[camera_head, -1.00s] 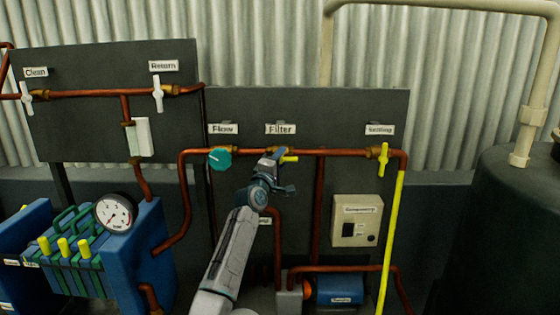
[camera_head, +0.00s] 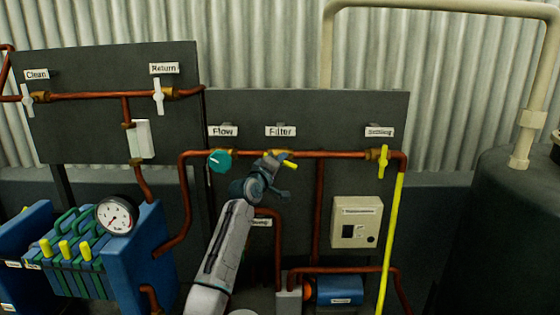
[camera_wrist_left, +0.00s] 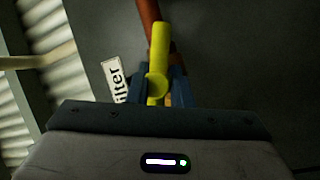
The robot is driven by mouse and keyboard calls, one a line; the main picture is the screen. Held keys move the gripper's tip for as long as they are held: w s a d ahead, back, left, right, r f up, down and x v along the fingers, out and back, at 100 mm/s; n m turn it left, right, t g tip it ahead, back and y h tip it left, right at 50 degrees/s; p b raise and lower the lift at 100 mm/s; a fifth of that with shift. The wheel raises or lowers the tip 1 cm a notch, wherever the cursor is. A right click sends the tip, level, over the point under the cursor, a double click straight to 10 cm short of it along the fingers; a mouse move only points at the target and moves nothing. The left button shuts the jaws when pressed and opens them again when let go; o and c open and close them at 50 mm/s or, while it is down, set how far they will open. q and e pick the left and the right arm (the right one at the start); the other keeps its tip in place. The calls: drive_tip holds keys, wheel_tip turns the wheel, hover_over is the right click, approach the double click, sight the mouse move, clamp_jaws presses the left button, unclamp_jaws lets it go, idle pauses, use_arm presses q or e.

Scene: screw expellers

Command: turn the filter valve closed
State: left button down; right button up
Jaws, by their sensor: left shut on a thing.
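The filter valve's yellow handle (camera_head: 290,164) sticks out to the right of my left gripper (camera_head: 274,163), under the "Filter" label (camera_head: 280,131) on the dark panel. It slants slightly down to the right, at a small angle to the copper pipe (camera_head: 335,154). In the left wrist view the yellow handle (camera_wrist_left: 159,42) stands between the two blue-grey fingers (camera_wrist_left: 158,92), which are shut on it. The fingers hide part of the handle and the valve body. My right gripper is in neither view.
A teal flow knob (camera_head: 220,161) sits on the same pipe to the left. The yellow settling valve (camera_head: 384,161) is to the right, above a yellow pipe (camera_head: 391,235).

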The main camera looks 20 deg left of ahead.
use_arm(q)
drive_tip(key=m+g+p, duration=0.1)
drive_tip(key=m+p, duration=0.1)
drive_tip(key=m, duration=0.1)
drive_tip(key=shift+r+g, duration=0.25)
drive_tip(key=shift+g, duration=0.15)
drive_tip(key=m+g+y+p, duration=0.1)
drive_tip(key=m+p, duration=0.2)
drive_tip(key=shift+m+g+y+p, duration=0.6)
drive_tip(key=shift+m+g+p, duration=0.1)
drive_tip(key=shift+m+p, duration=0.45)
drive_tip(key=shift+f+m+y+p, duration=0.15)
drive_tip(key=shift+m+y+p, duration=0.15)
drive_tip(key=shift+m+p, duration=0.2)
drive_tip(key=shift+g, duration=0.3)
drive_tip(key=c, duration=1.3)
unclamp_jaws()
